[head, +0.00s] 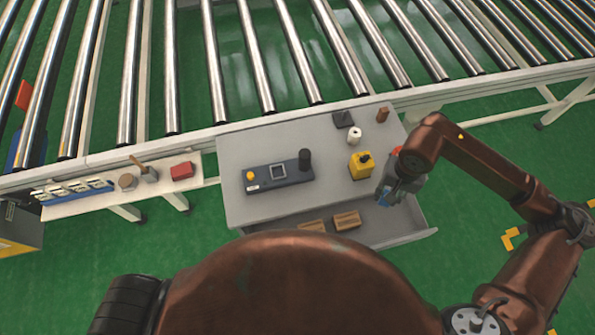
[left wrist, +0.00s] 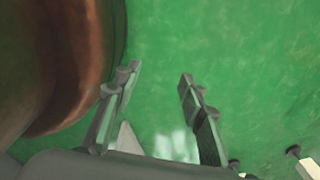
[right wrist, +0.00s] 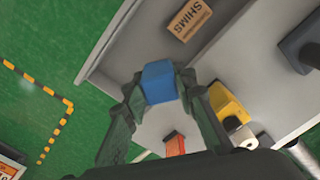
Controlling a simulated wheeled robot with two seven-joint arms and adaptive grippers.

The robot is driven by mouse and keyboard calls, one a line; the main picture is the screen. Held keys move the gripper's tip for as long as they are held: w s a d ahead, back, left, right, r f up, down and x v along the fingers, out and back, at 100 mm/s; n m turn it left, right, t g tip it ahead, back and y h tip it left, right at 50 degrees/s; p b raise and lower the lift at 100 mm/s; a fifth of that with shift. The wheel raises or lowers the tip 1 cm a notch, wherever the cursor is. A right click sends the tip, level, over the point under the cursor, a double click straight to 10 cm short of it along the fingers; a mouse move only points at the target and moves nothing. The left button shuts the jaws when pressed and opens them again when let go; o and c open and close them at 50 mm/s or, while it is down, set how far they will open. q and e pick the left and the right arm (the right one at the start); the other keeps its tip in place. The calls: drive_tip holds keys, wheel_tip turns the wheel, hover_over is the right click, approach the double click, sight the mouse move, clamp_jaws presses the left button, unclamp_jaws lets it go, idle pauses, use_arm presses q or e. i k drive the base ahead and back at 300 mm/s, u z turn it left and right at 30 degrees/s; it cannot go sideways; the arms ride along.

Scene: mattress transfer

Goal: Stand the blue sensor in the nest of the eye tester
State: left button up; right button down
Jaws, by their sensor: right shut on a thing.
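The blue sensor (right wrist: 158,82) is a small blue block held between the fingertips of my right gripper (right wrist: 161,88). In the head view the sensor (head: 385,200) shows below the right gripper (head: 388,193), over the right side of the open drawer. The eye tester (head: 294,175) is a long dark unit on the grey table, with a yellow button at its left end and a black cylinder at its right. A square pale-rimmed frame (head: 278,171), perhaps the nest, is in its middle. My left gripper (left wrist: 160,76) is open and empty above green floor; the head view does not show it.
The open drawer (head: 400,226) holds boxes, one marked SHIMS (right wrist: 189,19). A yellow block (head: 360,165), white roll (head: 354,136), black piece (head: 343,119) and brown block (head: 382,114) stand on the table's right side. A roller conveyor runs behind; a side shelf (head: 130,193) holds small items.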

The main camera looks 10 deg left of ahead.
sight(278, 173)
drive_tip(key=z, duration=0.45)
drive_tip(key=k, duration=1.05)
drive_tip(key=u, duration=0.85)
drive_tip(key=i, duration=1.05)
drive_tip(key=u, duration=0.45)
